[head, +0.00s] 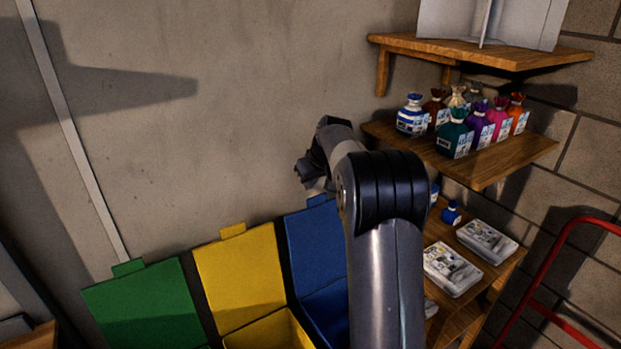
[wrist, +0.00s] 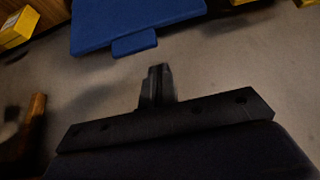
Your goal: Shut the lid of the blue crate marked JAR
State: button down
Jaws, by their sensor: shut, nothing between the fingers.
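The blue crate (head: 328,308) stands at the bottom centre of the head view, partly hidden by my arm. Its blue lid (head: 312,250) stands raised against the wall, so the crate is open. No JAR marking is readable. In the wrist view a blue panel with a tab (wrist: 135,24), apparently this lid, shows at the top. My gripper (head: 303,172) is above the lid in the head view, in front of the wall. In the wrist view its fingers (wrist: 157,72) are together and empty, apart from the blue panel in the picture.
A yellow crate (head: 265,333) with its lid (head: 240,277) raised and a raised green lid (head: 145,308) are to the left. Shelves at right hold several bottles (head: 455,137) and pale packs (head: 452,269). A red rail (head: 545,270) is at far right.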

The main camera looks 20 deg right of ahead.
jog(key=x, duration=0.6)
jog(key=shift+p, duration=0.3)
